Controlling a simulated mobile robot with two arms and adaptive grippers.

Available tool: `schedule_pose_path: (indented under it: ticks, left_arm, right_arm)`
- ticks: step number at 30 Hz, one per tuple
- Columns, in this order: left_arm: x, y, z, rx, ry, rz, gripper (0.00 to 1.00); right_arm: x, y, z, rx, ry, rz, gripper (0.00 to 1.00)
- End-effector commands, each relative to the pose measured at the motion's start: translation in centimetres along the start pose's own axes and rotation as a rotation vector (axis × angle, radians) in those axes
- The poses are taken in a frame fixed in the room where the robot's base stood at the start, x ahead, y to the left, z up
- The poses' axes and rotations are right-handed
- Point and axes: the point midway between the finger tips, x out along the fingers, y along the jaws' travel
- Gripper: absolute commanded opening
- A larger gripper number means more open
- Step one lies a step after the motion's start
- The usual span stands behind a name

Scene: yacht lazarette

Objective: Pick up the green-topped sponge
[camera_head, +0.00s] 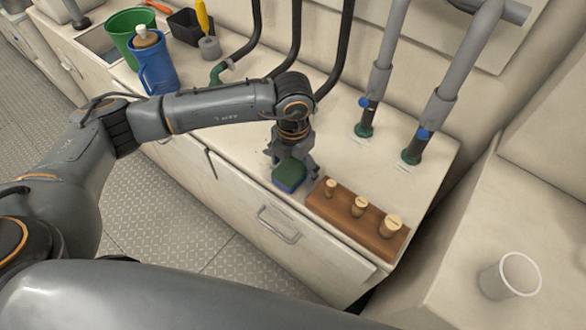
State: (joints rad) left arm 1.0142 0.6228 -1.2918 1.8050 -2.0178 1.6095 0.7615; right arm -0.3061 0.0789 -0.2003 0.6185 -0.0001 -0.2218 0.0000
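The green-topped sponge (289,174) has a dark blue lower part. It is at the front edge of the counter, just left of a wooden block; whether it rests on the counter or is slightly raised is unclear. My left gripper (293,164) points down right at the sponge. Its fingers are spread apart, one toward the sponge's left side and one toward its right. Whether they press on it cannot be made out. My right gripper is not in view.
The wooden block (343,214) with several cork-topped plugs stands close on the right. Grey pipes (376,85) and dark hoses (335,55) rise behind. A blue jug (157,70) and green bucket (124,31) stand at the far left. A white cup (510,275) is at right.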

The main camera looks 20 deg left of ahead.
Motion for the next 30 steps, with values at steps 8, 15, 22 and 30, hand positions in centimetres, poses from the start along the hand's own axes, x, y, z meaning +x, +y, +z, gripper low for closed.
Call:
schedule_pose_path:
  ticks: [8, 15, 22, 30]
  left_arm:
    - [0.0, 0.0, 0.0, 0.000, 0.000, 0.000, 0.45]
    - [0.0, 0.0, 0.0, 0.000, 0.000, 0.000, 0.44]
    - [-1.0, 0.0, 0.0, 0.000, -0.001, 0.000, 0.44]
    - [-5.8, 0.0, -1.6, 0.002, 0.001, 0.000, 0.44]
  right_arm:
    - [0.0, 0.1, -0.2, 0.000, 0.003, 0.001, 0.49]
    - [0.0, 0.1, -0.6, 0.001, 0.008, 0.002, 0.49]
    - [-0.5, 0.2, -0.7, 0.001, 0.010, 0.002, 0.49]
    - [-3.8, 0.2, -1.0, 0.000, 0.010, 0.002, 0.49]
